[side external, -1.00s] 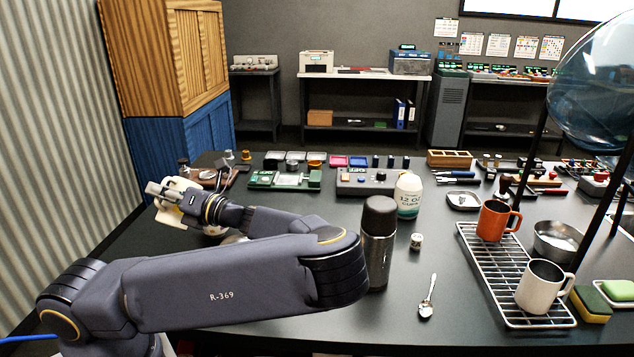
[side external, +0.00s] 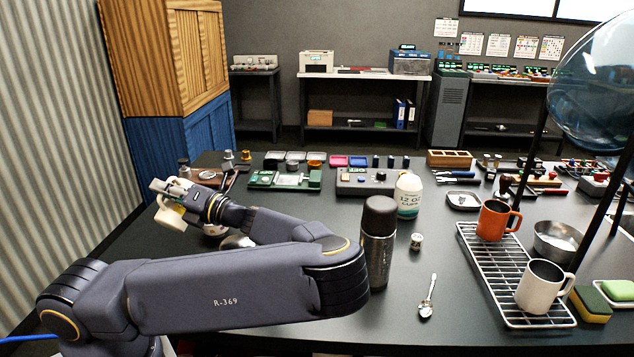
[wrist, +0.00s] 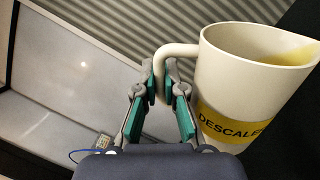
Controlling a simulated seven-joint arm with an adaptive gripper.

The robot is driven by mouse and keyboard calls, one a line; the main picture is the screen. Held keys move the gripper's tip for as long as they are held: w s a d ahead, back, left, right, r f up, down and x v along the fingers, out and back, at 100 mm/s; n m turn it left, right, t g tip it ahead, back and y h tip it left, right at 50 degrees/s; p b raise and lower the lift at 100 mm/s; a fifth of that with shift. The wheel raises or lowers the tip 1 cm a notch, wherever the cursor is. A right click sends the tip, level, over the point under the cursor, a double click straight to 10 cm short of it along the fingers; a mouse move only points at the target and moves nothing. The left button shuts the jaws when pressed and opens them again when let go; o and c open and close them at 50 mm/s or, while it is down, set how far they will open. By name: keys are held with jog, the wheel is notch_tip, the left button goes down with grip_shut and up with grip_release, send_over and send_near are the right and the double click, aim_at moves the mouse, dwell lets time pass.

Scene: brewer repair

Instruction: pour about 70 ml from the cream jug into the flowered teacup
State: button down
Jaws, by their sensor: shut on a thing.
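My gripper (wrist: 160,95) is shut on the handle of the cream jug (wrist: 222,85), seen large in the wrist view. The jug has a yellow band lettered "DESCALE", cut off at its edge, and some yellow shows inside its rim. In the side view my gripper (side external: 170,192) holds the jug (side external: 172,217) at the left of the table, where it looks tilted. A whitish object (side external: 214,230) sits just right of the jug, partly hidden by my wrist. I cannot tell whether it is the flowered teacup; no flower pattern is visible.
A dark flask (side external: 378,250) and a white labelled bottle (side external: 408,197) stand mid-table. A wire rack (side external: 485,270) holds an orange mug (side external: 495,220) and a white mug (side external: 543,287). A spoon (side external: 427,298) lies in front. Trays and small devices line the back.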

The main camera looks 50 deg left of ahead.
jog(key=shift+w+a+f+m+t+y+p, duration=0.15)
jog(key=shift+w+m+p, duration=0.25)
jog(key=shift+m, duration=0.4)
jog(key=shift+w+a+r+m+t+y+p, duration=0.15)
jog(key=shift+w+a+m+y+p, duration=0.2)
jog(key=shift+m, duration=0.45)
dwell(1.5)
jog(key=shift+d, duration=0.1)
jog(key=s+n, duration=0.1)
jog(key=n, duration=0.1)
jog(key=s+d+n+h, duration=0.1)
jog(key=n, duration=0.1)
jog(key=shift+s+d+n+g+h, duration=0.1)
jog(key=shift+s+n+g+h, duration=0.15)
jog(key=shift+n, duration=0.3)
jog(key=shift+s+d+n+g+h, duration=0.1)
jog(key=shift+n+g, duration=0.25)
jog(key=shift+n, duration=0.2)
jog(key=shift+s+d+f+n, duration=0.15)
jog(key=shift+s+f+n, duration=0.25)
jog(key=shift+n, duration=0.4)
jog(key=shift+s+b, duration=0.1)
jog(key=shift+b, duration=0.2)
jog(key=s+d+f+n+h+b, duration=0.1)
jog(key=s+d+f+n+b, duration=0.1)
jog(key=s+n, duration=0.3)
jog(key=shift+d+f+n+h, duration=0.35)
jog(key=shift+f+n, duration=0.3)
jog(key=shift+n, duration=0.75)
